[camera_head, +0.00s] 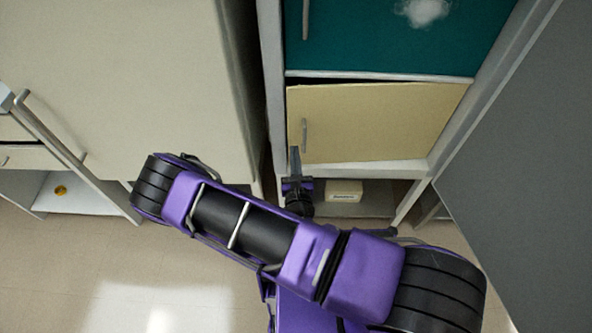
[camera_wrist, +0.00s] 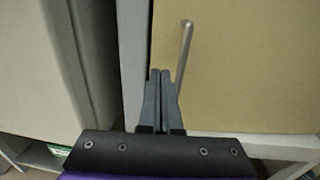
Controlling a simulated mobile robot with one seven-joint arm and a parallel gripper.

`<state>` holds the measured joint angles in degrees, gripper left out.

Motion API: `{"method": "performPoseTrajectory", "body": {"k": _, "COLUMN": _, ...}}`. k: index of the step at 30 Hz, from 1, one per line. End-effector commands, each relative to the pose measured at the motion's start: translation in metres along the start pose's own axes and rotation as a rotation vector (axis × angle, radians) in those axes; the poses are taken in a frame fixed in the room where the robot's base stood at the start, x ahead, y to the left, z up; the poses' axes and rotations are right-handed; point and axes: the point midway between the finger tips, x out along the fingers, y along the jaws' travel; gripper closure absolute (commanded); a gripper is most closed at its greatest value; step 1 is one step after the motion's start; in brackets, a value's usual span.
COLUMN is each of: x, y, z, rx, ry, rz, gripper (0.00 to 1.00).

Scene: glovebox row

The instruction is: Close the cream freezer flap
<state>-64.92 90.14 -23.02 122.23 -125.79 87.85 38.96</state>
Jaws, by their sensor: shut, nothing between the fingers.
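The cream freezer flap (camera_head: 375,120) is below a teal door in the head view. A dark gap shows along its top edge, and it looks slightly ajar. Its grey vertical handle (camera_head: 304,135) is near its left edge. My gripper (camera_head: 294,152) is shut and empty, at the flap's lower left, just below the handle. In the wrist view the flap (camera_wrist: 240,70) fills the right side. The shut fingertips (camera_wrist: 160,72) are left of the handle (camera_wrist: 184,50), near the flap's left edge. I cannot tell whether they touch the flap.
The teal door (camera_head: 390,35) is above the flap. A small cream box (camera_head: 344,191) sits in the open space below. A large pale cabinet (camera_head: 130,80) stands close on the left, and a grey panel (camera_head: 530,150) is on the right. Floor (camera_head: 60,270) is clear at lower left.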

Motion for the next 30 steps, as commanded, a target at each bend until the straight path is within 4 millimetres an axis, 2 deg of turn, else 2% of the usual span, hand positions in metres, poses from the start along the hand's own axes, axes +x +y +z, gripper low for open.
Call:
{"method": "performPoseTrajectory", "body": {"k": 3, "x": 0.021, "y": 0.0, "z": -0.001, "rx": 0.002, "ry": -0.002, "rz": -0.001, "gripper": 1.0}}
{"method": "performPoseTrajectory", "body": {"k": 9, "x": 0.041, "y": 0.0, "z": 0.0, "rx": 0.001, "ry": -0.001, "rz": 0.0, "gripper": 1.0}}
{"method": "performPoseTrajectory", "body": {"k": 23, "x": 0.048, "y": 0.0, "z": 0.0, "rx": 0.001, "ry": -0.002, "rz": -0.007, "gripper": 1.0}}
{"method": "performPoseTrajectory", "body": {"k": 30, "x": 0.089, "y": 0.001, "z": -0.001, "rx": 0.005, "ry": -0.005, "rz": -0.097, "gripper": 1.0}}
